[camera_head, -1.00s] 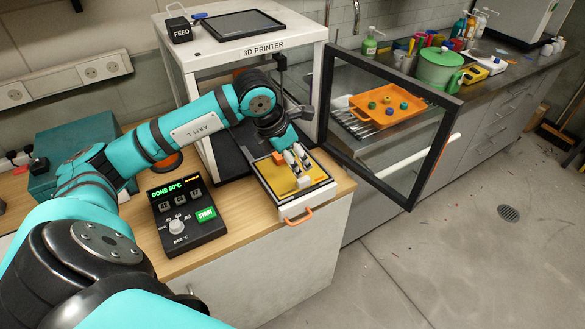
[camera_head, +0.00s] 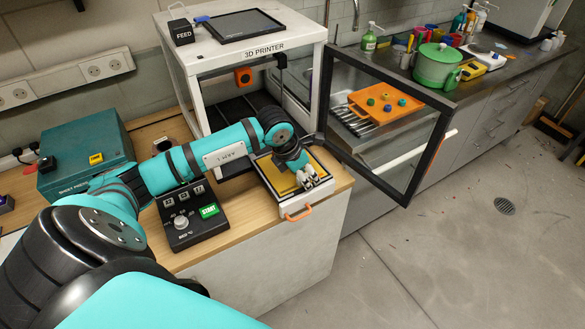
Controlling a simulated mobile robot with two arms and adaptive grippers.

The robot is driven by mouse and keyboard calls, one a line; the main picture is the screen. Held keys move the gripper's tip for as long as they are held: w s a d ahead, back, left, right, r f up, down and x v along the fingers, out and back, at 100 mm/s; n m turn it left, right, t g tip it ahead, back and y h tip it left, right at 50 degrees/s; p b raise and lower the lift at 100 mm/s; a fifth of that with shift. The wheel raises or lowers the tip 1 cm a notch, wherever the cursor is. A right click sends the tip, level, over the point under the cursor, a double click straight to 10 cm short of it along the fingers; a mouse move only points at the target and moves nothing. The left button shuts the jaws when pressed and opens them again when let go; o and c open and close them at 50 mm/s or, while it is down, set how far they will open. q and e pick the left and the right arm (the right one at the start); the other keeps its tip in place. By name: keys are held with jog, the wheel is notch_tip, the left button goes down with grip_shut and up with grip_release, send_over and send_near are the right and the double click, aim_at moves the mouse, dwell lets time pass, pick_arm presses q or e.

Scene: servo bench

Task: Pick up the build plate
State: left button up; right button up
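The build plate (camera_head: 277,180) looks like a flat yellow-gold sheet. It lies in a white tray (camera_head: 282,209) with an orange handle (camera_head: 298,213), pulled out in front of the 3D printer (camera_head: 262,62). My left gripper (camera_head: 313,181) is low over the tray's right side, by the plate's right edge. Its pale fingertips are small and overlap the tray, so I cannot tell whether they touch the plate or how far apart they are. My gripper and wrist hide the right part of the plate. My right gripper is not in view.
The printer's glass door (camera_head: 387,120) stands open to the right of the tray. A control box (camera_head: 190,215) with a green START button is left of it, partly behind my arm.

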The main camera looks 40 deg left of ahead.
pick_arm(q)
grip_shut()
jog(key=shift+r, duration=0.1)
